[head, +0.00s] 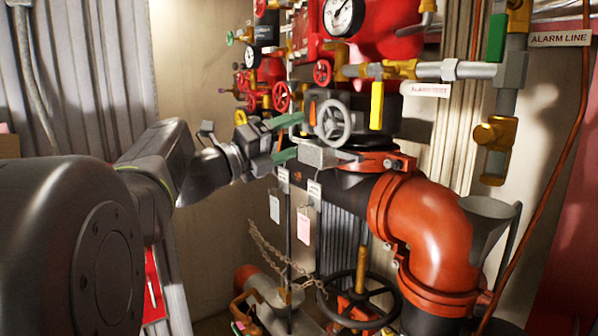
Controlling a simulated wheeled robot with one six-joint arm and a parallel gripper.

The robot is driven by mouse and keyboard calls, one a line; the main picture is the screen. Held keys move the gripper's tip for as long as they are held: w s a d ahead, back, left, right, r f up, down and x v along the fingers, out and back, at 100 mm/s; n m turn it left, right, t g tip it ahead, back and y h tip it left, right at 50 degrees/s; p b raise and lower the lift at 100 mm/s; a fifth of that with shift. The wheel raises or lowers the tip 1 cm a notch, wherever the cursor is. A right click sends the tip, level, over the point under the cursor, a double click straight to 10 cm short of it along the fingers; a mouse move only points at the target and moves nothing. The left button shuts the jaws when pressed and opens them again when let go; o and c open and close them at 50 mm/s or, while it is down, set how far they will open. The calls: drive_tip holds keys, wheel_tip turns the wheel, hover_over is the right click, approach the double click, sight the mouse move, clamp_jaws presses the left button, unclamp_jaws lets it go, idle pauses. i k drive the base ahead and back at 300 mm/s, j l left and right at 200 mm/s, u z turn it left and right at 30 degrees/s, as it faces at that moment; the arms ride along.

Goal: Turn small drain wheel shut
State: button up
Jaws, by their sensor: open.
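A small grey spoked handwheel (334,122) sits at the centre of the valve assembly, facing me. No readable label marks it as the drain wheel, but it is the wheel nearest my gripper. My gripper (294,138) comes in from the left with two green-tipped fingers spread apart. The fingers are just left of the grey wheel's rim, with nothing visible between them. I cannot tell whether a finger touches the rim. Part of the valve body behind the fingers is hidden.
Small red handwheels (281,97) sit behind and above my gripper. A yellow lever (376,104) hangs right of the grey wheel. A large orange pipe elbow (425,225) fills the lower right. A big black handwheel (358,300) and a chain (275,255) are below. Tags hang under the gripper.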

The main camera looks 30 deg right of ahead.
sight(249, 103)
drive_tip(key=k+j+z, duration=0.25)
drive_tip(key=i+l+u, duration=0.85)
drive_tip(key=l, duration=0.85)
drive_tip(key=i+u, duration=0.05)
